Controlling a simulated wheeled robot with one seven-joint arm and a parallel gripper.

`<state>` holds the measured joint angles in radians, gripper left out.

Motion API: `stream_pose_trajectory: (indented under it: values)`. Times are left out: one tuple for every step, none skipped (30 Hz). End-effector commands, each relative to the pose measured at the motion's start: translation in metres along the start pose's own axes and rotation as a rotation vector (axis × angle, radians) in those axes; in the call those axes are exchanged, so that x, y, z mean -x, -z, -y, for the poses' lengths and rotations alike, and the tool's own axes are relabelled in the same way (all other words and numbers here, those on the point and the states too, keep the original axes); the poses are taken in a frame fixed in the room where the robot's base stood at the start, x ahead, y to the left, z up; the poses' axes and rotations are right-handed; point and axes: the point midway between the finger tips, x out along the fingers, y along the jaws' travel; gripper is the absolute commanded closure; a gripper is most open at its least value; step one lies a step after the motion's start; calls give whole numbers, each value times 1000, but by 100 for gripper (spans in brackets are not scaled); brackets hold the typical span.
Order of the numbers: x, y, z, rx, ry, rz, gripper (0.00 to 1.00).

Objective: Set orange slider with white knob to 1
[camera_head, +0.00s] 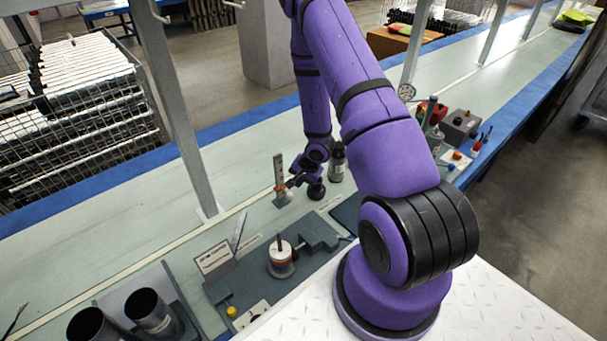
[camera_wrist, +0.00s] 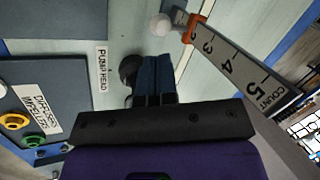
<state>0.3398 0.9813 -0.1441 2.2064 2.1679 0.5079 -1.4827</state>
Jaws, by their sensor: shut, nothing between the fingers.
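The orange slider (camera_wrist: 195,27) sits on an upright white scale (camera_wrist: 230,62) marked COUNT. In the wrist view it is just beyond the 3, on the side away from the 4 and 5; its exact mark is hidden. Its white knob (camera_wrist: 160,25) sticks out to the left. My gripper (camera_wrist: 154,62) is shut and empty, apart from the knob and below it in the picture. In the head view the scale (camera_head: 279,170) stands mid-bench, with the orange slider (camera_head: 280,189) low on it and my gripper (camera_head: 293,183) close by on its right.
A black round part (camera_wrist: 128,69) is partly hidden behind my fingers, near a PUMP HEAD label (camera_wrist: 102,68). A dark bottle (camera_head: 337,163) stands right of my gripper. Two dark cups (camera_head: 150,311) stand front left.

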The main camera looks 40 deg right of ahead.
Motion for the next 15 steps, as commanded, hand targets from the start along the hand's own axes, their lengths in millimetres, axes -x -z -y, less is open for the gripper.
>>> stream_pose_trajectory:
  values:
    - [-10,0,0,-1,-1,1,100]
    - [-16,0,-1,-2,-1,2,100]
    - [-22,0,-1,-1,-1,1,100]
    - [-27,0,-1,-2,-1,1,100]
    - [-32,0,-1,-2,-1,2,100]
    - [-37,0,0,-2,0,1,100]
    - [-41,0,0,-2,1,1,100]
    - [-45,0,0,-2,1,1,100]
    - [-49,0,0,-1,1,1,100]
    - [-52,0,0,-2,1,1,100]
    - [-54,0,0,-1,1,1,100]
    - [-57,0,0,-1,1,1,100]
    - [-58,0,0,-1,0,0,100]
    - [-60,0,0,-1,0,0,100]
    - [-61,0,0,-1,0,0,100]
